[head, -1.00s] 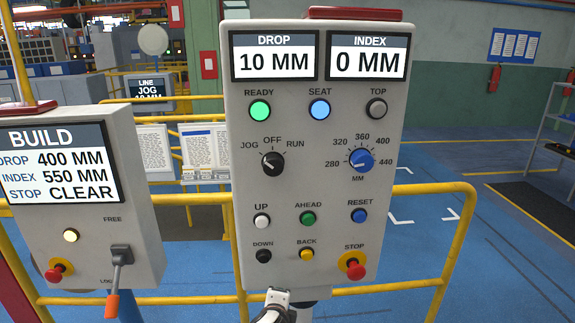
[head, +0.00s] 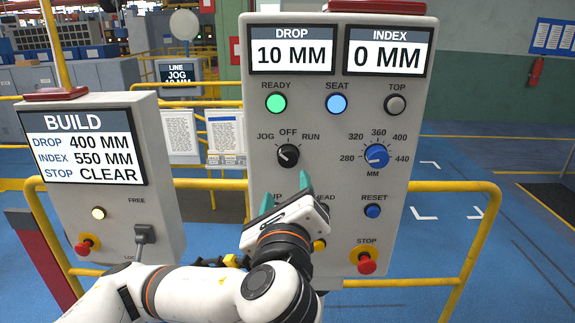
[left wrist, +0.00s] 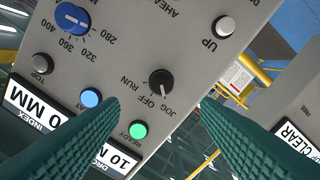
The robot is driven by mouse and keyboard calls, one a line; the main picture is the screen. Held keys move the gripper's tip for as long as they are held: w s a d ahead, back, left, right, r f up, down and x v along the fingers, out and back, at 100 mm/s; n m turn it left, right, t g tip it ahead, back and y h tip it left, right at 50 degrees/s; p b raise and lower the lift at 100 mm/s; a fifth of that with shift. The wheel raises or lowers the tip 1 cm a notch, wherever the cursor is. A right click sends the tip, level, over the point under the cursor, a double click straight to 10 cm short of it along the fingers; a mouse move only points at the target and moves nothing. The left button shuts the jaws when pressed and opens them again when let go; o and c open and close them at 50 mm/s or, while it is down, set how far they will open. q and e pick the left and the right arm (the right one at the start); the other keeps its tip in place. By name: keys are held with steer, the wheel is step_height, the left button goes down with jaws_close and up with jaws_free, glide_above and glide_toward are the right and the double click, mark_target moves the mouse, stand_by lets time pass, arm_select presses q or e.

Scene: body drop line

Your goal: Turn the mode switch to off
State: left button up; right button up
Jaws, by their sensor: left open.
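The mode switch (head: 288,156) is a round black knob on the grey panel (head: 425,110), under the labels JOG, OFF and RUN. Its pale mark points up-left toward JOG in the head view. The switch also shows in the left wrist view (left wrist: 161,82), between the fingers. My left gripper (head: 287,192) is open and empty, its green fingertips just below the switch in the head view. I see no contact with the knob. The gripper covers part of the lower buttons. My right gripper is not in view.
A blue MM dial (head: 376,156) sits right of the switch. Below are the blue RESET button (head: 372,211) and red STOP button (head: 367,262). The BUILD box (head: 170,180) stands left, partly behind my arm. Yellow rails (head: 450,187) run behind the panel.

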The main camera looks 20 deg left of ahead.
mark_target(288, 160)
arm_select(q)
steer(key=x, duration=1)
steer(key=shift+w+a+p, duration=0.2)
steer(key=shift+a+p, duration=0.05)
steer(key=shift+p, duration=0.15)
steer(key=shift+w, duration=0.35)
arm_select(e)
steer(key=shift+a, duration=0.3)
arm_select(q)
steer(key=shift+a, duration=0.1)
steer(key=c, duration=1)
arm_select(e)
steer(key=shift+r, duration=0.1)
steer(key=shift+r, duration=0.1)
